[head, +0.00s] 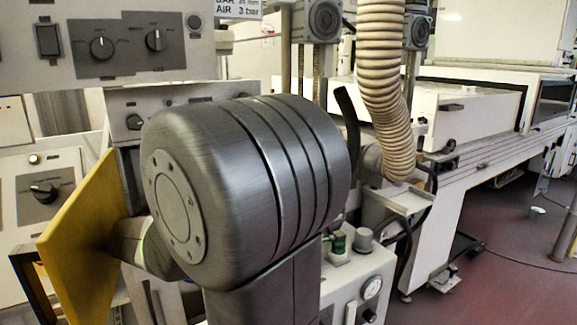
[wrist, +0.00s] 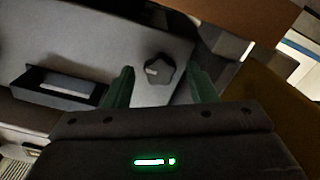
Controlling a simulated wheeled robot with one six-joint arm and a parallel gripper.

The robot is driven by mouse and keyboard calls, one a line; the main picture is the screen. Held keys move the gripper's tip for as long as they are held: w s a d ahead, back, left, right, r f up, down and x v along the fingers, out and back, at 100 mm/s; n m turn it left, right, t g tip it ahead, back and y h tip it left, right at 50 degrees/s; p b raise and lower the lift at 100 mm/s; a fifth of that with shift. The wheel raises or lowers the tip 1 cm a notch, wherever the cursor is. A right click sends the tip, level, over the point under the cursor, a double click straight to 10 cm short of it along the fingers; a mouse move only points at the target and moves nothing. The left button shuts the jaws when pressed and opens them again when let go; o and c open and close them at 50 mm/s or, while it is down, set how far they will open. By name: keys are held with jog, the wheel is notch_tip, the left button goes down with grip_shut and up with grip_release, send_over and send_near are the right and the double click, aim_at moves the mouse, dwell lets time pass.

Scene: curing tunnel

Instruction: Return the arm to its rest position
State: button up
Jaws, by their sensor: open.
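In the wrist view my gripper (wrist: 162,70) is open, with its two green fingers apart and nothing held. A dark lobed knob (wrist: 160,72) with a light mark on a grey panel (wrist: 110,35) shows between the fingertips. I cannot tell how far the knob is from the fingers. In the head view my own large grey arm joint fills the middle. My gripper is not visible there, and the arm hides part of the machine panels behind it.
A yellow panel (head: 85,240) stands tilted left of my arm. Control panels with knobs, the upper one (head: 130,45) and the left one (head: 45,190), are close behind. A ribbed beige hose (head: 382,75) hangs right of the arm. Open floor (head: 510,250) lies far right.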

jog(key=n+p, duration=0.1)
jog(key=n, duration=0.4)
jog(key=shift+p, duration=0.4)
